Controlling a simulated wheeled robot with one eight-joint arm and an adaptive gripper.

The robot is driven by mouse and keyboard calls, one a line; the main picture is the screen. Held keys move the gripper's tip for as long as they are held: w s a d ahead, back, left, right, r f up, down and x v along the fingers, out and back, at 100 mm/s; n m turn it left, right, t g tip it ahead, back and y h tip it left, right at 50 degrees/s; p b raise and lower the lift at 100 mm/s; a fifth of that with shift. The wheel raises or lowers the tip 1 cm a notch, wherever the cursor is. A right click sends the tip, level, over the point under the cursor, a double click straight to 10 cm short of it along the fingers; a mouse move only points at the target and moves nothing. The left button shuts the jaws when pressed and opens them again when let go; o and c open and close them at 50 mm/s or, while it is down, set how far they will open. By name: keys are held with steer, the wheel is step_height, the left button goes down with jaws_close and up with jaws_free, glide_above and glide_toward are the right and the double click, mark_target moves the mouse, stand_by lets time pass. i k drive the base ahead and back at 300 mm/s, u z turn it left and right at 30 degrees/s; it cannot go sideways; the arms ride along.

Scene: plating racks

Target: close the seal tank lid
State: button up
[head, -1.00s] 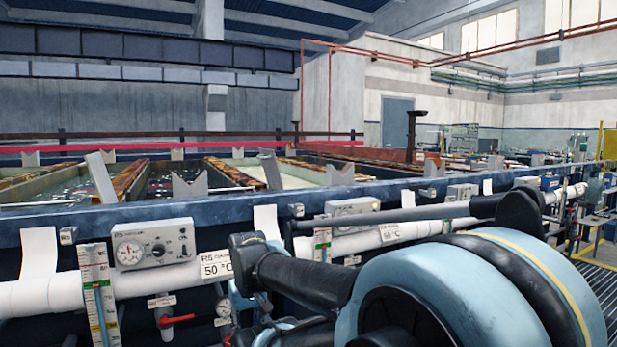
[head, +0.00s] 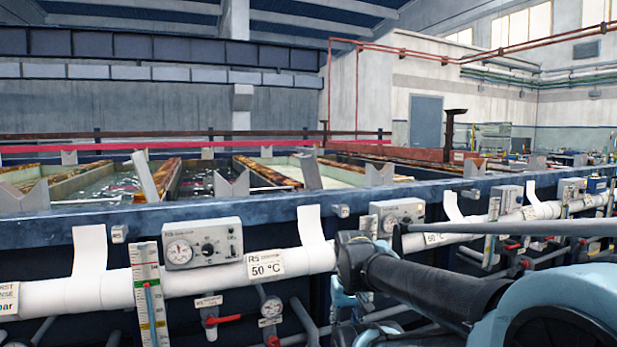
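Several open-topped tanks stand in a row behind a long blue rail (head: 270,209). One tank with dark liquid (head: 198,184) lies left of the middle, and one with pale liquid (head: 335,177) is right of it. Two narrow grey plates, a left one (head: 144,176) and a right one (head: 311,170), stand tilted at the tanks. I cannot tell which tank is the seal tank, and I cannot make out a lid. My arm (head: 420,285) crosses the lower right in front of the tank line. I cannot make out my gripper's fingers.
A white pipe (head: 210,276) runs along the tank front, with a gauge box (head: 201,243), a thermometer strip (head: 149,295), a "50 °C" label (head: 266,266) and a red-handled valve (head: 226,319). Grey V-shaped supports (head: 232,184) stand along the rail. A blue-grey door (head: 426,122) is far back.

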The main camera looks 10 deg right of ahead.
mark_target(310, 168)
steer(key=z, duration=0.05)
steer(key=i, duration=1)
steer(key=z, duration=0.6)
steer(key=k, duration=1.15)
steer(key=u, duration=0.65)
steer(key=i, duration=0.5)
steer(key=z, duration=0.1)
